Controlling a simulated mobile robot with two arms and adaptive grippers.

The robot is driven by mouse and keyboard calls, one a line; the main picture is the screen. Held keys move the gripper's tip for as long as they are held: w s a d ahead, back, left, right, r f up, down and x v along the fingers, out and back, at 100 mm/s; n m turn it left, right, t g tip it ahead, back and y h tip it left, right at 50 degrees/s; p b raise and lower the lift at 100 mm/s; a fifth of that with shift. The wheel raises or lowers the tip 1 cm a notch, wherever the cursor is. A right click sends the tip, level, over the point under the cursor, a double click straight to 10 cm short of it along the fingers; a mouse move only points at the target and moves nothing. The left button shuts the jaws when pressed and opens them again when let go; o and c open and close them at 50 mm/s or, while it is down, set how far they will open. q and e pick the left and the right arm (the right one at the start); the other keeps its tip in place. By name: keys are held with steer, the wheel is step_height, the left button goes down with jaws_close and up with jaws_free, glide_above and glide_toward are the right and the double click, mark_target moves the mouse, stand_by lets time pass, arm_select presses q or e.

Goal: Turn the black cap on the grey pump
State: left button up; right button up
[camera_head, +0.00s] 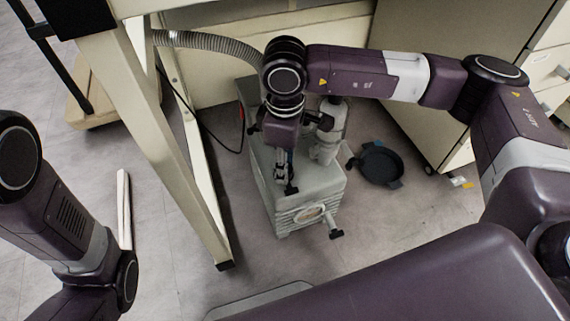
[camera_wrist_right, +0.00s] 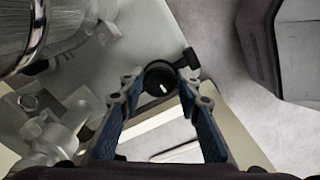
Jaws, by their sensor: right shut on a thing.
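The grey pump (camera_head: 330,188) stands on the floor under and beside the bench frame. My right gripper (camera_head: 287,186) reaches down from above onto the pump's top, near its front end. In the right wrist view the black cap (camera_wrist_right: 158,80), round with a small white mark, sits between the tips of the blue-padded fingers (camera_wrist_right: 160,84). The fingers are shut on the cap, one on each side. In the head view the gripper largely hides the cap. My left arm shows at the left edge, but its gripper is out of view.
A ribbed hose (camera_head: 205,41) runs behind my right arm. A dark round pan (camera_head: 379,163) lies on the floor right of the pump. The bench leg (camera_head: 172,150) stands close on the left.

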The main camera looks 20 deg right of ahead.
stand_by(0.4)
steer(key=o, duration=1.2)
steer(key=shift+c, duration=0.2)
steer(key=shift+r, duration=0.15)
step_height(320, 180, up, 12)
